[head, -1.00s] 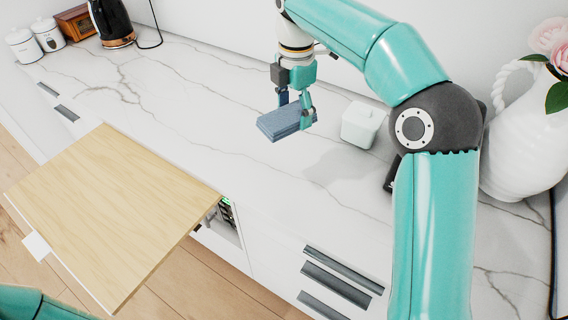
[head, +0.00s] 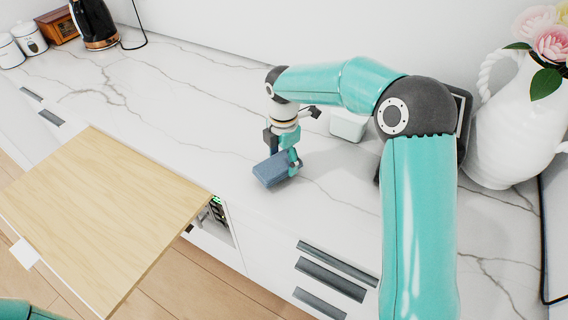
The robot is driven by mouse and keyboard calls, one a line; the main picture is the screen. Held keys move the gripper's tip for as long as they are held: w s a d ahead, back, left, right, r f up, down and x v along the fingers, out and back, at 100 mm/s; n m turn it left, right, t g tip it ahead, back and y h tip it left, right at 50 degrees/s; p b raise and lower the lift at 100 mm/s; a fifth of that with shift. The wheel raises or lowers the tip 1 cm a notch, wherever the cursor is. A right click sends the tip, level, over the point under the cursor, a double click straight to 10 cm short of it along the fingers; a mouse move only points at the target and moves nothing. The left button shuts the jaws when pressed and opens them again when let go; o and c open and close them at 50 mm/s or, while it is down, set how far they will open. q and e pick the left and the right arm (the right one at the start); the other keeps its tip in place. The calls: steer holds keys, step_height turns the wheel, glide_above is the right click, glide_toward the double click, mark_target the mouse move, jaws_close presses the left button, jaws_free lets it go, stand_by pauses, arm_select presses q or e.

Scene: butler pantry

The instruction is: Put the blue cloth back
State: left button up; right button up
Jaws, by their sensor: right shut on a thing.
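The blue cloth (head: 270,170) is a folded, flat pad near the middle of the head view. My right gripper (head: 291,164) is shut on its right end. The cloth is low over the white marble counter (head: 225,130); I cannot tell whether it touches the surface. My left gripper is not in view; only a bit of my left arm shows at the bottom left corner.
A wooden board (head: 105,210) juts out in front of the counter at the left. A white lidded box (head: 347,126) stands behind my right arm. A white vase (head: 510,130) with flowers is at the right. A black kettle (head: 94,22) and canisters (head: 30,38) stand far left.

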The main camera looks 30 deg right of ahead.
mark_target(283, 159)
steer(key=shift+f, duration=1.3)
steer(key=o, duration=1.1)
steer(key=shift+f, duration=0.1)
step_height(283, 159, up, 11)
steer(key=shift+w, duration=0.1)
steer(key=shift+r, duration=0.65)
